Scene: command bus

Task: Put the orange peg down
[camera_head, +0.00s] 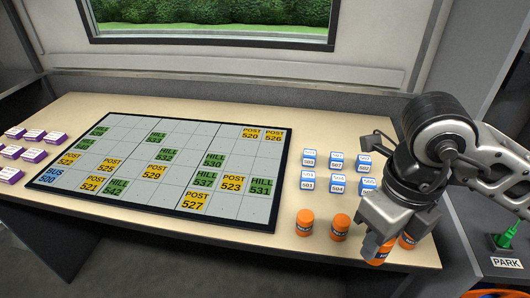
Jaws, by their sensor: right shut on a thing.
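My right gripper (380,236) comes in from the right and points down over the front right part of the table. It is shut on an orange peg (377,250), whose top the fingers hide. Whether this peg touches the table I cannot tell. Two similar orange pegs stand upright to its left, one at the far left (304,223) and one nearer (340,227). Another orange peg (408,241) stands just right of the gripper, partly hidden by it. My left gripper is not in view.
A grid board (225,190) with yellow, green and blue numbered tiles covers the table's (290,258) middle. White-and-blue blocks (308,182) stand behind the pegs, some partly hidden by my arm. Purple blocks (35,155) lie at the left. A PARK label (506,262) is at the lower right.

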